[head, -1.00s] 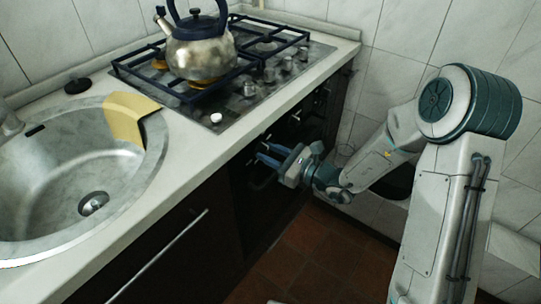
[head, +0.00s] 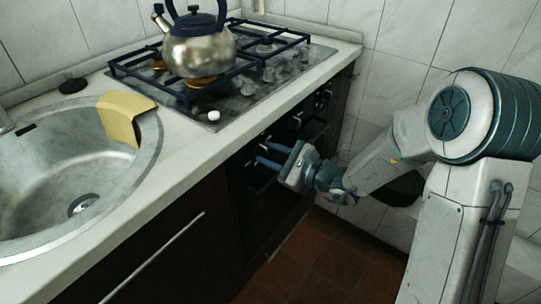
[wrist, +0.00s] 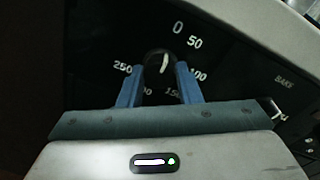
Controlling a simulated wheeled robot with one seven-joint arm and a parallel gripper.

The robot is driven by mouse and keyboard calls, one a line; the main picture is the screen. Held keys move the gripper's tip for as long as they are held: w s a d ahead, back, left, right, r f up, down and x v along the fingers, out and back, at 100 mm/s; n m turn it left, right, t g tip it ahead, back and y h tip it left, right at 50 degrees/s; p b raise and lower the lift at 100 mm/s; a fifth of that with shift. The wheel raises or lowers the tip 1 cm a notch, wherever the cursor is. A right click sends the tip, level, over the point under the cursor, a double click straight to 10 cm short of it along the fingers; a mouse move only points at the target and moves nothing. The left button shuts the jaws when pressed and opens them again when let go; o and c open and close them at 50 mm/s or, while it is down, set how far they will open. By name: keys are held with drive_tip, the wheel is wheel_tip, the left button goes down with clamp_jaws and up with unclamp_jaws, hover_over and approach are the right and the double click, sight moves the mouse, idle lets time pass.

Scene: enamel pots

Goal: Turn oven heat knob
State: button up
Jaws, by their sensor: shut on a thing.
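The oven heat knob (wrist: 158,72) is round and black with a pale pointer line, on a black panel (wrist: 95,40) with white numbers around it. In the wrist view the pointer line is nearly upright, tilted slightly right, towards the side of 0 and 50. My gripper (wrist: 160,67) has its two blue fingers on either side of the knob and is shut on it. In the head view my gripper (head: 265,154) is at the dark oven front (head: 262,200), below the counter edge; the knob between its fingers cannot be made out there.
A metal kettle (head: 199,50) stands on the gas hob (head: 246,88) above the oven. The sink (head: 40,185) with a yellow cloth (head: 121,118) is at left. The counter edge overhangs close to my gripper. The tiled floor (head: 300,268) is clear.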

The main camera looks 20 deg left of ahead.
drive_tip(key=o, duration=1)
drive_tip(key=p+v, duration=0.1)
drive_tip(key=v, duration=1.2)
drive_tip(key=shift+s+d+p, duration=0.1)
drive_tip(key=shift+d+p, duration=0.25)
